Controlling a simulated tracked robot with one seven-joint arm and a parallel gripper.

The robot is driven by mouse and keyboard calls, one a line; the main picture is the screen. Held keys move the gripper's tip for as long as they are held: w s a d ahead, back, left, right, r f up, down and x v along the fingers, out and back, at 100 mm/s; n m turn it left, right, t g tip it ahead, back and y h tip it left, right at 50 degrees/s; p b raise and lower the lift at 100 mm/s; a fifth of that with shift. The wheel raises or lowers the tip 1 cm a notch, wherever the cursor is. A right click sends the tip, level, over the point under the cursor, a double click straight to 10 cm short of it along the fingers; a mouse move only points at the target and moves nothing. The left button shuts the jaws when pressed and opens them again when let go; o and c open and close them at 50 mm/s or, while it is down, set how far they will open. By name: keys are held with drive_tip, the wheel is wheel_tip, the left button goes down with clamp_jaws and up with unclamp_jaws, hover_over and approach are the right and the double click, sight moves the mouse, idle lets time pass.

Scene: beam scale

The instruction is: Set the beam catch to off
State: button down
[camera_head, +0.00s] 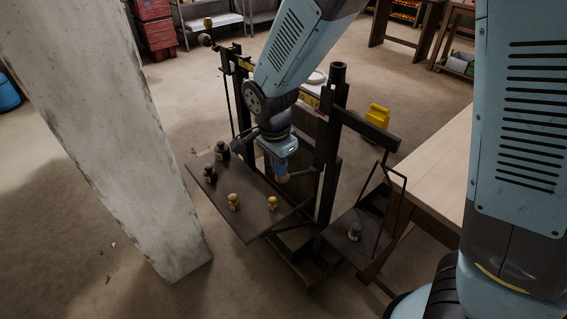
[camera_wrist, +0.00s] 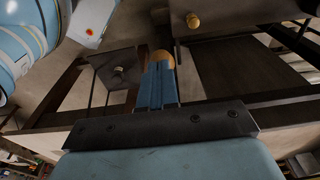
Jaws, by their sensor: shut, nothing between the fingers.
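The dark beam scale (camera_head: 331,130) stands in the middle of the head view. My gripper (camera_head: 281,172) is low between its posts, beside the large weighing plate. The gripper's fingers (camera_wrist: 157,85) are shut in the wrist view. The catch's setting cannot be read; my arm hides part of the beam.
The large plate (camera_head: 242,222) carries two dark weights and two brass weights (camera_head: 233,201). A wooden table (camera_head: 440,165) stands close at right, and a pale pillar (camera_head: 110,130) at left.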

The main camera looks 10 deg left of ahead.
drive_tip(key=shift+r, duration=0.1)
drive_tip(key=r, duration=0.4)
drive_tip(key=shift+w+d, duration=0.3)
drive_tip(key=shift+w, duration=0.1)
wheel_tip(320, 180, up, 9)
drive_tip(key=s+a, duration=0.2)
drive_tip(key=w+d+r+n+t+y, duration=0.15)
drive_tip(key=d+r, duration=0.25)
drive_tip(key=d, duration=0.6)
drive_tip(key=w+d+r+n, duration=0.15)
drive_tip(key=d+r, duration=0.25)
drive_tip(key=d, duration=0.6)
drive_tip(key=s+d+r+n+t, duration=0.1)
drive_tip(key=s+d+n, duration=0.1)
drive_tip(key=s+d, duration=0.2)
drive_tip(key=s+d+r+n+t, duration=0.2)
drive_tip(key=s+d, duration=0.3)
drive_tip(key=d, duration=0.6)
drive_tip(key=shift+n+h, duration=0.45)
drive_tip(key=shift+n, duration=0.25)
drive_tip(key=shift+s, duration=0.2)
